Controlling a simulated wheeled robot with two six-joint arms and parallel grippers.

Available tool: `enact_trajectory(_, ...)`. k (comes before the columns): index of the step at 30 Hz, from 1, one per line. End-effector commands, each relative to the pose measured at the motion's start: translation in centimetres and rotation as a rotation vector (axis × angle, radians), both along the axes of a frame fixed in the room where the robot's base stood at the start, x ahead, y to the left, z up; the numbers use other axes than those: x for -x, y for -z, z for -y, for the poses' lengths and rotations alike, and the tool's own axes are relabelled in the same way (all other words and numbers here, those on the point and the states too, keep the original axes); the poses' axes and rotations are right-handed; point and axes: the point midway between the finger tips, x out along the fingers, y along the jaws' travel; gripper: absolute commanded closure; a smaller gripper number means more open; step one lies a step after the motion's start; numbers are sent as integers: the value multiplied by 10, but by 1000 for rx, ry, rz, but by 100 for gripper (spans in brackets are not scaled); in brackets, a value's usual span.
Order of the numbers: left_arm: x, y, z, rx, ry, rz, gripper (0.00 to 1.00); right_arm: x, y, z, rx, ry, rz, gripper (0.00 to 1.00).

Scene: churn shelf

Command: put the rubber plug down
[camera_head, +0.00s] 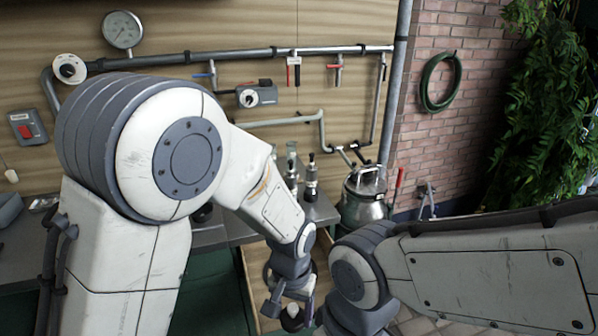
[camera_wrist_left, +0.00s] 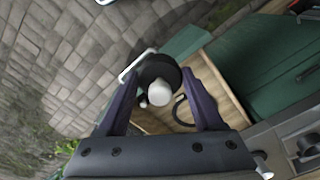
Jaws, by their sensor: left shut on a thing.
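My left gripper (camera_head: 290,312) is low in the middle of the head view, pointing down. In the left wrist view its purple-grey fingers (camera_wrist_left: 162,97) are shut on the rubber plug (camera_wrist_left: 159,92), which shows a pale round end with a dark round part behind it. The plug's pale end also shows between the fingers in the head view (camera_head: 293,311). The plug is held in front of an open wooden drawer (camera_wrist_left: 219,84); its height above the drawer cannot be told. My right arm crosses the lower right of the head view, but its gripper is out of sight.
A grey worktop (camera_head: 232,229) runs along the wall, above a green cabinet (camera_head: 212,290). A metal churn (camera_head: 363,205) stands to the right, and metal fittings (camera_head: 310,178) stand on the worktop. Paved floor (camera_wrist_left: 65,70) fills the left of the wrist view.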

Motion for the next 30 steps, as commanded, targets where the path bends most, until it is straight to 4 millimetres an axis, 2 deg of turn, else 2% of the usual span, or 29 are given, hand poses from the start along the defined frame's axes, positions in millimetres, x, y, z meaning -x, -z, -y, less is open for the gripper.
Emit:
enact_trajectory(8,-18,25,-43,-2,-85,-5,88,0,0,0,1,0,-1,42)
enact_trajectory(15,-32,53,-94,-2,-177,-6,88,0,0,0,1,0,-1,42)
enact_trajectory(26,-32,97,-175,-1,-322,-6,88,0,0,0,1,0,-1,42)
enact_trajectory(27,-33,107,-175,0,-318,-3,88,0,10,0,0,0,0,42)
enact_trajectory(30,-34,119,-173,-1,-314,-2,88,0,24,0,1,0,-1,42)
